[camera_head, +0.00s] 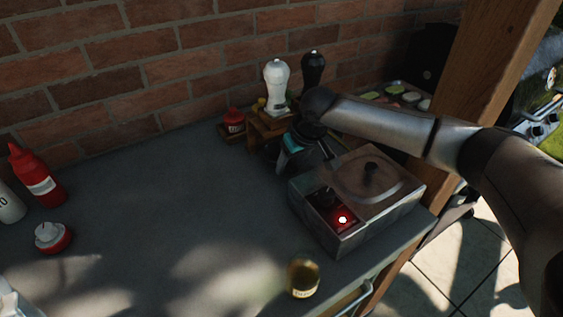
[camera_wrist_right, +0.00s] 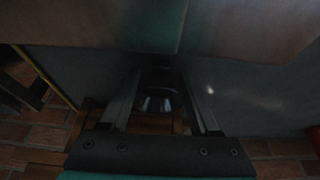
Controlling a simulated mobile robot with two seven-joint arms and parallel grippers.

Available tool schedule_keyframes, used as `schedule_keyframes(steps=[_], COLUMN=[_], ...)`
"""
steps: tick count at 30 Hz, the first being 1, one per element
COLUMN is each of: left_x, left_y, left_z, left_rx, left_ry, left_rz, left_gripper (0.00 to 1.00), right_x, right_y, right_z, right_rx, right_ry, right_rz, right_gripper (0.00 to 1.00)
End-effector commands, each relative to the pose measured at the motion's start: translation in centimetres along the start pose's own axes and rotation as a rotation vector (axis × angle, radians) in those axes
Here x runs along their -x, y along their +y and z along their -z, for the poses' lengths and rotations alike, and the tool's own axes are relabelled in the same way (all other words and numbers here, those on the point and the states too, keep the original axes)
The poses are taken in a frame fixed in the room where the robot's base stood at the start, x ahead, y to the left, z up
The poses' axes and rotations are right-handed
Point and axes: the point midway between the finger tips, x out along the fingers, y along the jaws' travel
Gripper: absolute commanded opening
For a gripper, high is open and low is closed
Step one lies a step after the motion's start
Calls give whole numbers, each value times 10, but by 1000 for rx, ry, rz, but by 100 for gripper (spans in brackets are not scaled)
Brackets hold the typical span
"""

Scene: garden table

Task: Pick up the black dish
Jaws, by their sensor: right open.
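My right gripper (camera_head: 308,158) reaches down from the right to the table, between the wooden stand and the metal box. In the right wrist view, its two fingers (camera_wrist_right: 158,84) are apart. A small dark, shiny round thing (camera_wrist_right: 158,104) shows between them; it looks like the black dish, but the view is too dim to be sure. I cannot tell whether the fingers touch it. In the head view the dish cannot be made out clearly, as the gripper and arm cover that spot. My left gripper is not in view.
The wooden stand (camera_head: 262,128), white mill (camera_head: 277,82) and black mill (camera_head: 313,68) are behind. A jar (camera_head: 303,277) stands near the front edge. The table's middle is clear.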

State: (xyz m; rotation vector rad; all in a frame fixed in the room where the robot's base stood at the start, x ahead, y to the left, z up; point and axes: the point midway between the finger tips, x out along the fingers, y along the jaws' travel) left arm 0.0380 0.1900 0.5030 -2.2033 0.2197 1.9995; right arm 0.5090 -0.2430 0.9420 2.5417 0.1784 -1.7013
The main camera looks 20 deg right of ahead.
Motion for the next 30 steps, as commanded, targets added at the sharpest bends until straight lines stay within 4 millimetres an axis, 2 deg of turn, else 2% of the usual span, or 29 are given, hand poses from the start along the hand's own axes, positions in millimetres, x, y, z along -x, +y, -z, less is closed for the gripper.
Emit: schedule_keyframes(steps=[9, 25, 30], left_x=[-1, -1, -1], left_y=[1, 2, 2], left_z=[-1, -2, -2], left_rx=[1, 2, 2], left_ry=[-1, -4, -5], left_rz=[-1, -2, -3], left_gripper=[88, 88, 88], right_x=[-5, -5, -5], right_y=[0, 0, 0], right_z=[1, 0, 0], right_rx=[0, 0, 0], right_ry=[2, 1, 1], right_rz=[0, 0, 0], right_gripper=[61, 2, 0])
